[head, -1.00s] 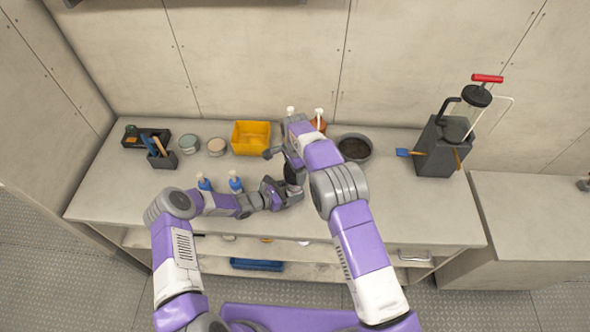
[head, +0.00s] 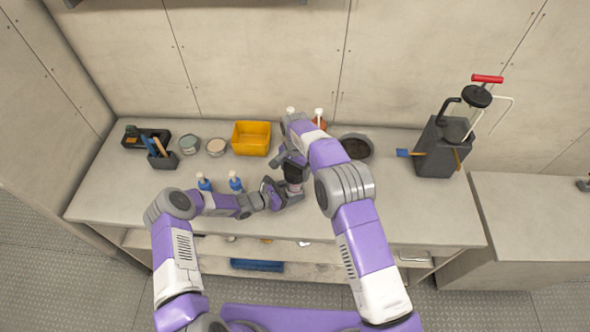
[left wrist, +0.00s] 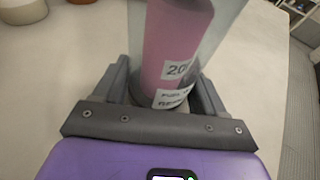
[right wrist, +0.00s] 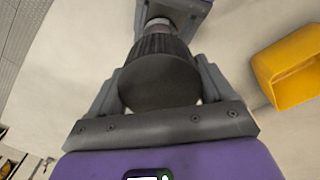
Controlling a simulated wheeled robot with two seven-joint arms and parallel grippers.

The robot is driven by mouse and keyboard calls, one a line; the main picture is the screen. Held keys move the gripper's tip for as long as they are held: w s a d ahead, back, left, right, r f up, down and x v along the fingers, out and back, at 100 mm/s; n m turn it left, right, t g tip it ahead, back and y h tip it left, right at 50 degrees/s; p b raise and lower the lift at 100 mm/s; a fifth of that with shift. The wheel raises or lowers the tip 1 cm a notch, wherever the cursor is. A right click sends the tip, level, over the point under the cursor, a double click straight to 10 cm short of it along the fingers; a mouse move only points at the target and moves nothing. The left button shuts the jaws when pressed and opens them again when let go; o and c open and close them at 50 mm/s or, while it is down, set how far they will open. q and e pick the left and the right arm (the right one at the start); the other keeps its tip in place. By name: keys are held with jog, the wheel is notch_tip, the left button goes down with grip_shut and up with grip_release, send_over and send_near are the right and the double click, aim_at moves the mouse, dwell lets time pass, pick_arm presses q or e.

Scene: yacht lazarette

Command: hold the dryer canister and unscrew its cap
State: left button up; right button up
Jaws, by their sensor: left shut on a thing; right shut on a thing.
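The dryer canister (left wrist: 178,45) has a clear body with pink filling and a white label. It stands about upright above the front middle of the bench. My left gripper (head: 288,193) is shut around its body, and these fingers flank it in the left wrist view (left wrist: 160,95). The black ribbed cap (right wrist: 160,75) is at the canister's top, between the fingers of my right gripper (right wrist: 158,95), which is shut on it from above. In the head view the cap (head: 295,173) is dark above the pink body. Whether its thread is loose cannot be told.
The bench (head: 120,190) carries a yellow bin (head: 251,138) behind the grippers and a dark round bowl (head: 356,148) behind my right arm. Two blue bottles (head: 236,182) stand near my left forearm.

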jog(key=shift+r, duration=0.7)
jog(key=shift+r, duration=0.2)
jog(key=shift+r, duration=1.9)
pick_arm(q)
jog(key=o, duration=1.6)
jog(key=v, duration=1.2)
jog(key=shift+r, duration=0.1)
